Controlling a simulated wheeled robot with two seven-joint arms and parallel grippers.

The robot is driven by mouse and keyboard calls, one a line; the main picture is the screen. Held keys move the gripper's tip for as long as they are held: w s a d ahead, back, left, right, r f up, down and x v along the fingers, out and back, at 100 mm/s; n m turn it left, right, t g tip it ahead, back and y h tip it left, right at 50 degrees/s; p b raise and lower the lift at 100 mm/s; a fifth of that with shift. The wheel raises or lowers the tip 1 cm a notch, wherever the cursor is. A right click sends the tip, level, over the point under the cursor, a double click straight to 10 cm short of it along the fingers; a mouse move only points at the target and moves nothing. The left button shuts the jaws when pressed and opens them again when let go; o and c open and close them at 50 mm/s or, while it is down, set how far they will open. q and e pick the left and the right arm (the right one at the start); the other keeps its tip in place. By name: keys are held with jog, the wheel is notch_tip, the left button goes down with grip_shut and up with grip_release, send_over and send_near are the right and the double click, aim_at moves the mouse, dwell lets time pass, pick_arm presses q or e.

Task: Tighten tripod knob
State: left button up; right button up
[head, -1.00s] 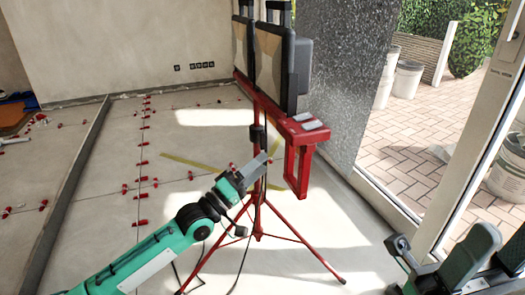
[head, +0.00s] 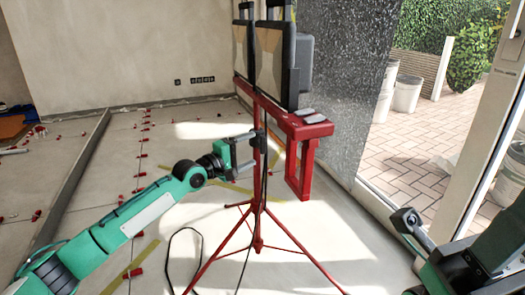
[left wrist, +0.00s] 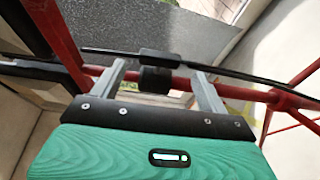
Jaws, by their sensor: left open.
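The red tripod (head: 257,215) stands upright on the tiled floor in the head view, its legs spread. Its dark knob (left wrist: 155,79) sits on the red pole in the left wrist view, below a black block. My left gripper (head: 253,150) reaches the pole from the left, well above the leg joint. In the left wrist view its two grey fingers (left wrist: 158,70) are open, one on each side of the knob, with gaps showing. In the head view the fingers partly hide the knob. My right arm shows at the lower right; its finger opening is unclear.
Two work lights (head: 268,55) sit on top of the tripod, with a red bracket (head: 305,130) to the right. A black cable (head: 185,232) hangs and loops on the floor. Red tile clips (head: 133,272) dot the floor. A speckled pillar (head: 345,90) stands behind.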

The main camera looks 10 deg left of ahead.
aim_at(260, 146)
pick_arm(q)
jog(key=shift+b+x, duration=1.3)
jog(key=shift+x, duration=1.85)
jog(key=c, duration=1)
